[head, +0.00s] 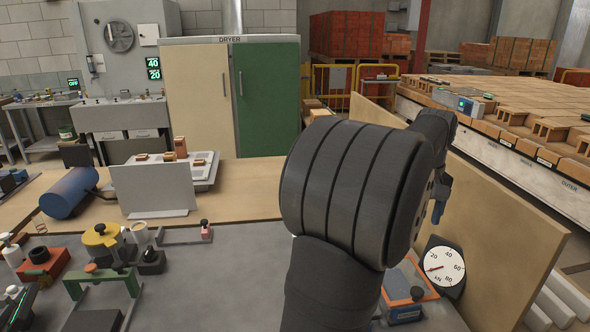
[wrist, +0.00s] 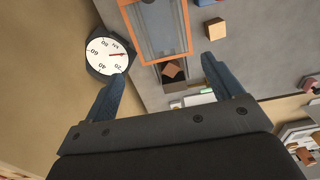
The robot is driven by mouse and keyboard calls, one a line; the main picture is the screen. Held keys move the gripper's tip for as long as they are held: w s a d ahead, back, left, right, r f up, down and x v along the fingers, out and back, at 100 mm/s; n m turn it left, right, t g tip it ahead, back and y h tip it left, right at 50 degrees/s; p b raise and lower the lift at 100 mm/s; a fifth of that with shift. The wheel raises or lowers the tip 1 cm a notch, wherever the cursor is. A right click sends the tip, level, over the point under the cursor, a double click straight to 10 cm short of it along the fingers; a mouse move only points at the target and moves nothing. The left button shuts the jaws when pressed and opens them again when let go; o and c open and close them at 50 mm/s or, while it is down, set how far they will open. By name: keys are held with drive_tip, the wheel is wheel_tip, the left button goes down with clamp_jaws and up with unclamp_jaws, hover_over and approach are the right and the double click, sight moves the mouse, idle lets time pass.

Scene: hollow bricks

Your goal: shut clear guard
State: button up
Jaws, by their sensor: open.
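The clear guard appears to be the orange-framed see-through panel (wrist: 188,30) at the top of the wrist view. In the head view, part of its orange frame (head: 398,283) shows low on the right, beside my arm. I cannot tell how far open it stands. My gripper (wrist: 165,67) is open and empty, its blue fingers spread on either side of the panel's lower end in the picture. In the head view my arm hides most of the gripper and the guard; one blue finger (head: 437,211) shows.
A round dial gauge (head: 440,267) stands right of the guard, also near my left finger in the wrist view (wrist: 105,56). A tan board (head: 515,225) borders the bench's right side. A blue cylinder (head: 68,192) lies left.

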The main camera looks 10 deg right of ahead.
drive_tip(key=c, duration=0.7)
drive_tip(key=shift+s+f, duration=0.2)
drive_tip(key=shift+f, duration=0.05)
drive_tip(key=c, duration=0.4)
drive_tip(key=s+f+m+y, duration=0.1)
drive_tip(key=s+f+m, duration=0.1)
drive_tip(key=s, duration=0.1)
drive_tip(key=s+f+m+t+y, duration=0.1)
drive_tip(key=s+f+m+y, duration=0.1)
drive_tip(key=f+m, duration=0.1)
drive_tip(key=shift+s+a+f, duration=0.1)
drive_tip(key=shift+s+f, duration=0.25)
drive_tip(key=shift+s, duration=0.05)
clamp_jaws()
drive_tip(key=m+t+h, duration=0.6)
drive_tip(key=m+t, duration=0.9)
drive_tip(key=m, duration=1.8)
approach(420, 297)
drive_tip(key=x, duration=0.6)
drive_tip(key=shift+w, duration=0.4)
